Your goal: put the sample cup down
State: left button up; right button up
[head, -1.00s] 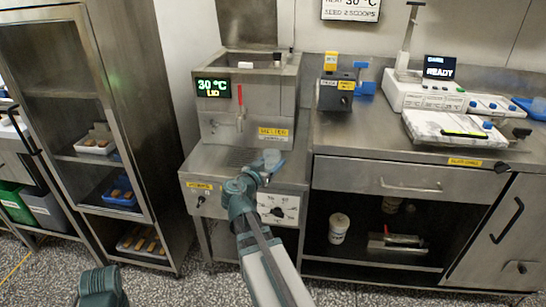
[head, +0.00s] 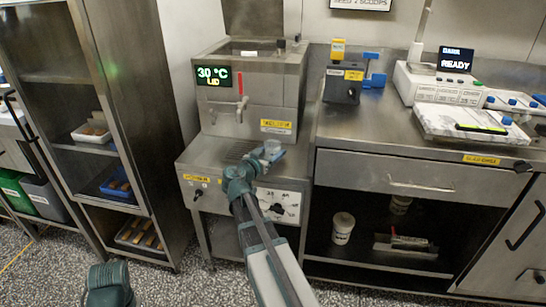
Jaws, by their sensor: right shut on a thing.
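The sample cup (head: 273,149) is a small clear cup at the tip of my right gripper (head: 262,160). My right gripper is shut on it, just over the front right part of the melter's drip shelf (head: 205,156). I cannot tell whether the cup's base touches the shelf. The melter (head: 250,110) stands behind, with a tap (head: 240,110) and a display reading 30 °C. Of my left arm only a green link shows at the bottom left; its gripper is out of the picture.
A steel counter (head: 400,145) to the right holds a dark block device (head: 342,85), a white instrument reading READY (head: 440,85) and a white slab (head: 465,122). A rack with trays (head: 92,133) stands left. A white tub (head: 342,228) sits below the counter.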

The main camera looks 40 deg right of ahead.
jog(key=shift+r, duration=0.1)
jog(key=o, duration=1)
jog(key=shift+f, duration=0.2)
jog(key=o, duration=0.4)
jog(key=shift+o, duration=0.2)
